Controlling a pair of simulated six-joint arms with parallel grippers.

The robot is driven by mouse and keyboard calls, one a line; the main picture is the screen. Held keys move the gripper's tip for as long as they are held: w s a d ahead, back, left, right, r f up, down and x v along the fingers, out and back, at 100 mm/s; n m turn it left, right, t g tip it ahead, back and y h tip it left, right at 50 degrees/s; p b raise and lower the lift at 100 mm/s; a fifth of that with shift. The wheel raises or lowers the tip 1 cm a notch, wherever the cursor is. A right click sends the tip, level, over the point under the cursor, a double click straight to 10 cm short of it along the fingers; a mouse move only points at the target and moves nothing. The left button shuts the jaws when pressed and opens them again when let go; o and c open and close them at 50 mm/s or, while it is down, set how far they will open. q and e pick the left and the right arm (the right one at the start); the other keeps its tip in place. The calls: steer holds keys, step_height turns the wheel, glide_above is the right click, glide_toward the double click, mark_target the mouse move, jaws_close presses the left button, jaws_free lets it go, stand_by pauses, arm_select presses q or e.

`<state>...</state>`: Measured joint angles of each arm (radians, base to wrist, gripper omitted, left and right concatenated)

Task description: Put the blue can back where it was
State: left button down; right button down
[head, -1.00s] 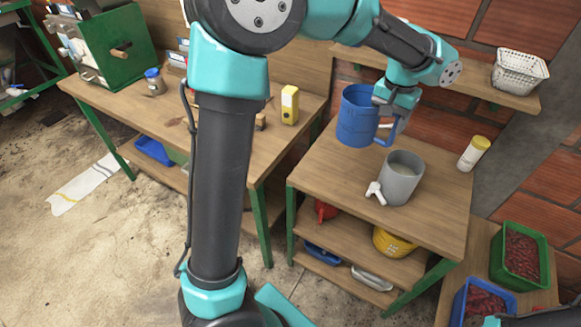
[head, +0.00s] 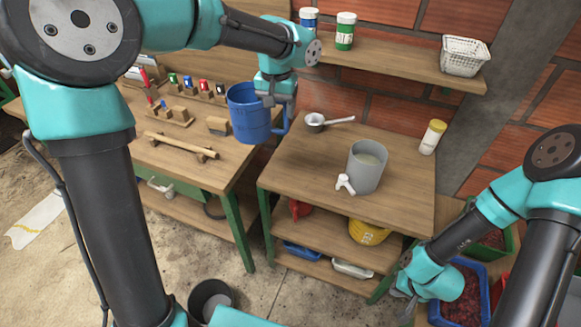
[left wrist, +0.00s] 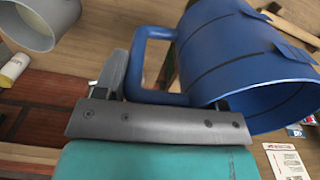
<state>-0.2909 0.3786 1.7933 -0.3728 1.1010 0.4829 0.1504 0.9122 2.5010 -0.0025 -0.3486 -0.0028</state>
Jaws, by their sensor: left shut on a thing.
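The blue can (head: 246,112) hangs in the air, upright with its side handle toward the right, near the gap between the two tables in the head view. My left gripper (head: 273,99) is shut on it at the handle side. In the left wrist view the can (left wrist: 235,50) fills the upper right with its open mouth showing, and its handle lies at my left gripper's fingers (left wrist: 165,105). My right gripper (head: 404,287) is low at the right, beside the front of the right table; its fingers are too small to read.
Wooden holders with small items (head: 172,118) sit on the left table. A shelf (head: 400,70) runs above. The right table's front left is clear.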

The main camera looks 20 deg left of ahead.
arm_select(q)
steer(key=s+d+f+m, duration=0.2)
steer(key=s+d+f, duration=0.3)
steer(key=f, duration=0.3)
steer(key=s+d+f+m, duration=0.3)
steer(key=s+d+f, duration=0.3)
steer(key=d+f, duration=0.1)
steer(key=shift+f+m, duration=0.3)
steer(key=shift+f, duration=0.05)
steer(key=shift+w, duration=0.1)
steer(key=w+a+f, duration=0.1)
steer(key=w+a, duration=0.2)
steer(key=w, duration=1.1)
steer(key=shift+w+f, duration=0.2)
steer(key=shift+w, duration=0.2)
steer(key=shift+d, duration=0.1)
